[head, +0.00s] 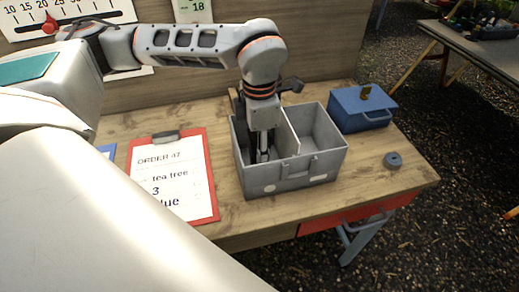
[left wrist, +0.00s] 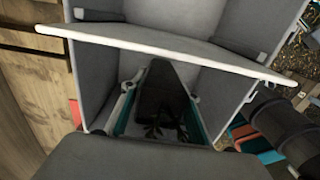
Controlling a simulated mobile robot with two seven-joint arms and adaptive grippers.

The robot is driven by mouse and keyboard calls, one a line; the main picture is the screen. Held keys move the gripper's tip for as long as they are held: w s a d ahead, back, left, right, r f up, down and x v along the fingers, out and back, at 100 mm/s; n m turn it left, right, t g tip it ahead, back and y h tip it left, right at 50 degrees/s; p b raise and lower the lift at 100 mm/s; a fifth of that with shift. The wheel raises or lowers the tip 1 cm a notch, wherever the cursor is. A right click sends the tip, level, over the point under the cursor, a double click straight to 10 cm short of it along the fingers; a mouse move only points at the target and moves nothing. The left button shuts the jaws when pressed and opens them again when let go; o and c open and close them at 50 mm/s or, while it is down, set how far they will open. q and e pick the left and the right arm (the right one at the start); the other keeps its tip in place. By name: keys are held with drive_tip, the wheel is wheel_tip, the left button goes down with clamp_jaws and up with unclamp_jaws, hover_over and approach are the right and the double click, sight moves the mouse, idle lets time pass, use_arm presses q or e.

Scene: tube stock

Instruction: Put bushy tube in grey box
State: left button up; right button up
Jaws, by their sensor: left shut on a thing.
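The grey box (head: 318,168) stands on the wooden table and has two compartments split by a divider. My left gripper (head: 259,155) points down inside its left compartment, with the fingertips below the rim. In the left wrist view the gripper (left wrist: 165,125) is shut on a narrow thing, seemingly the bushy tube (left wrist: 160,131), of which only thin dark sprigs show between the teal-edged sides. The rest of the tube is hidden or too dark to tell. The right compartment looks empty. My right gripper is not in view.
A red clipboard (head: 214,190) with an order sheet lies left of the box. A blue lidded box (head: 350,122) with a small dark thing on its lid stands behind right. A grey-blue ring (head: 393,160) lies near the right table edge. A wooden panel (head: 190,95) rises behind.

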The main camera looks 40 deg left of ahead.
use_arm(q)
drive_tip(key=shift+f, duration=0.2)
drive_tip(key=shift+f, duration=0.2)
drive_tip(key=o, duration=1.2)
drive_tip(key=shift+r, duration=0.1)
wheel_tip(320, 180, up, 12)
drive_tip(key=shift+r, duration=0.15)
